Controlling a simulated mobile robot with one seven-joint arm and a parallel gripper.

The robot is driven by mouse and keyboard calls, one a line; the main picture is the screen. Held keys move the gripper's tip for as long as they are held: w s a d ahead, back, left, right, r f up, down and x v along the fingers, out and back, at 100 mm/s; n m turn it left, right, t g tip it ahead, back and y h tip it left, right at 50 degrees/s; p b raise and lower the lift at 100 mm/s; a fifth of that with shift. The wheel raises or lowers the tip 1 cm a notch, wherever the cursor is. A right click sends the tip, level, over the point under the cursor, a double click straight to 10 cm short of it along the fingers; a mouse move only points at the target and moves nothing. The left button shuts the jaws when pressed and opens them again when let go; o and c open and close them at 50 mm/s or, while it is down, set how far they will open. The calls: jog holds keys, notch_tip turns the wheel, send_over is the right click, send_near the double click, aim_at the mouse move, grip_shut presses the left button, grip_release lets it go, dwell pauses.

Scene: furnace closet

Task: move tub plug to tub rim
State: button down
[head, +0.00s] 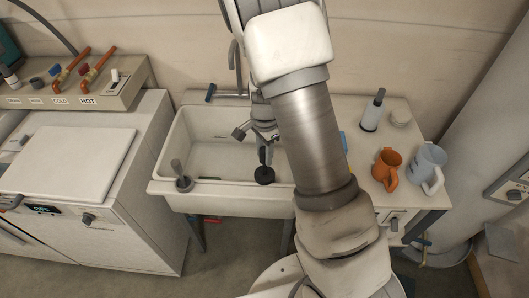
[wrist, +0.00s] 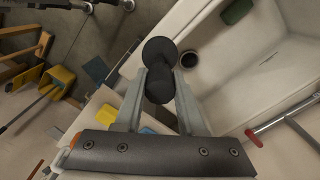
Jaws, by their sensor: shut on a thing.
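The tub plug (head: 264,175) is black, with a round disc at its lower end. My gripper (head: 263,139) is shut on its upper part and holds it over the front part of the white tub, near the front tub rim (head: 235,199). In the wrist view, both fingers of my gripper (wrist: 166,105) press on the dark plug (wrist: 160,52). I cannot tell the plug's exact height above the rim. The right part of the tub is hidden behind my arm in the head view.
A grey brush in a holder (head: 184,182) stands at the rim's front left corner. A green piece (wrist: 237,11) lies nearby. A red-handled tap (wrist: 252,137) shows in the wrist view.

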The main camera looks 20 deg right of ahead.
aim_at(265, 172)
jog(key=shift+f, duration=0.15)
jog(key=shift+f+b, duration=2.65)
jog(key=shift+f, duration=0.6)
jog(key=shift+f+b, duration=0.5)
jog(key=shift+f, duration=0.15)
jog(key=shift+c, duration=2.1)
grip_release()
jog(key=shift+r, duration=0.1)
notch_tip(265, 172, up, 17)
jog(key=shift+r, duration=0.2)
